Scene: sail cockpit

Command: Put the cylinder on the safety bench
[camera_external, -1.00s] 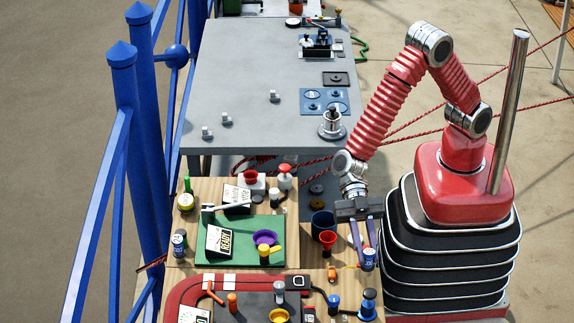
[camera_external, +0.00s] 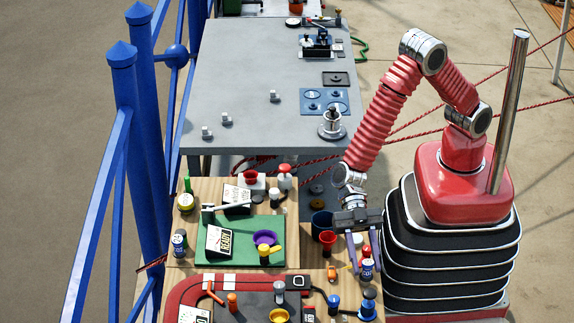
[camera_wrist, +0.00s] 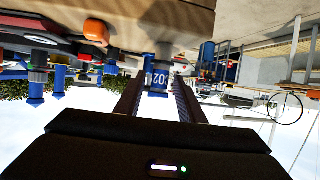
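A blue cylinder with a white CO2 label (camera_external: 367,271) stands upright at the right edge of the wooden bench (camera_external: 300,290). My gripper (camera_external: 365,262) points down over it, with one finger on either side. In the wrist view, which is upside down, the labelled cylinder (camera_wrist: 158,77) shows between and beyond the fingertips, with gaps beside it. The gripper looks open and not closed on it. A similar blue cylinder (camera_external: 180,243) stands at the left of the wooden bench. I cannot tell which surface is the safety bench; a grey bench (camera_external: 240,75) stands behind.
A red funnel-like cup (camera_external: 328,239), a dark blue cup (camera_external: 321,222) and a small orange item (camera_external: 332,272) crowd the left of my gripper. A green mat (camera_external: 225,253) holds several items. The grey bench has wide bare areas. A blue railing (camera_external: 143,150) runs along the left.

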